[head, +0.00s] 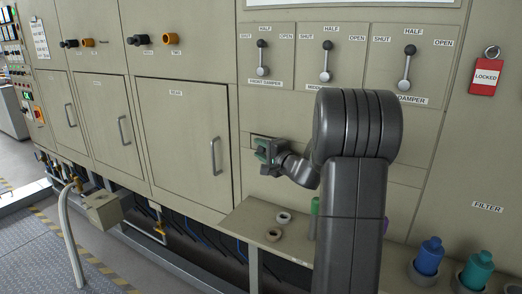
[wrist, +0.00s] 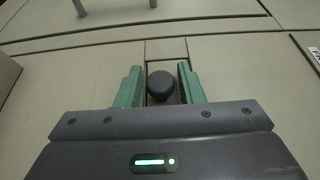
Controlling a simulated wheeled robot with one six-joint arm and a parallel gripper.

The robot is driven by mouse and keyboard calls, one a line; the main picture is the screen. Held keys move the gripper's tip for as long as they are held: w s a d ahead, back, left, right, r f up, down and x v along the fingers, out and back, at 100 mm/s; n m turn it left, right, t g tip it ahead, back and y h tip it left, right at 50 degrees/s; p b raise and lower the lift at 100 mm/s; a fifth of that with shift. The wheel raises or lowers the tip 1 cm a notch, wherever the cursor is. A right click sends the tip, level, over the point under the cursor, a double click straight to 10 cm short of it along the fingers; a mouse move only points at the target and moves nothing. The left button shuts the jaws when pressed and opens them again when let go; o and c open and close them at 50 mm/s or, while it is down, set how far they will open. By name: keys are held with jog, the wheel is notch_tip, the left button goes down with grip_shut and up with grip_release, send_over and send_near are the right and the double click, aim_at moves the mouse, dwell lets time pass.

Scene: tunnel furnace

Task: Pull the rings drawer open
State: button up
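My gripper (wrist: 160,84) shows in the wrist view with its two green fingers apart, one on each side of a dark round knob (wrist: 161,87). Narrow gaps show between the knob and the fingers, so it is not clearly gripped. Behind the knob is a small beige drawer front (wrist: 166,50), lying flush with the panel around it. No drawer label is readable. In the head view my gripper (head: 268,152) is at the cabinet face below the dampers, and it and my arm hide the knob and most of the drawer front.
Blue (head: 428,257) and teal (head: 476,270) bottles stand at the lower right. Damper levers (head: 325,62) are above. A closed door (head: 180,140) is at left.

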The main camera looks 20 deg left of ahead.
grip_shut()
jog(key=shift+s+f+b, duration=0.15)
jog(key=shift+s+b, duration=0.1)
jog(key=shift+b, duration=0.15)
jog(key=s+a+b, duration=0.1)
jog(key=s+b, duration=0.7)
jog(key=s, duration=0.5)
jog(key=shift+s+r+b, duration=0.2)
jog(key=shift+b, duration=0.1)
jog(key=shift+o, duration=1.5)
grip_release()
jog(key=shift+d, duration=0.1)
jog(key=v, duration=1.3)
jog(key=shift+s+d+b, duration=0.2)
jog(key=shift+d+b, duration=0.05)
jog(key=shift+b, duration=0.1)
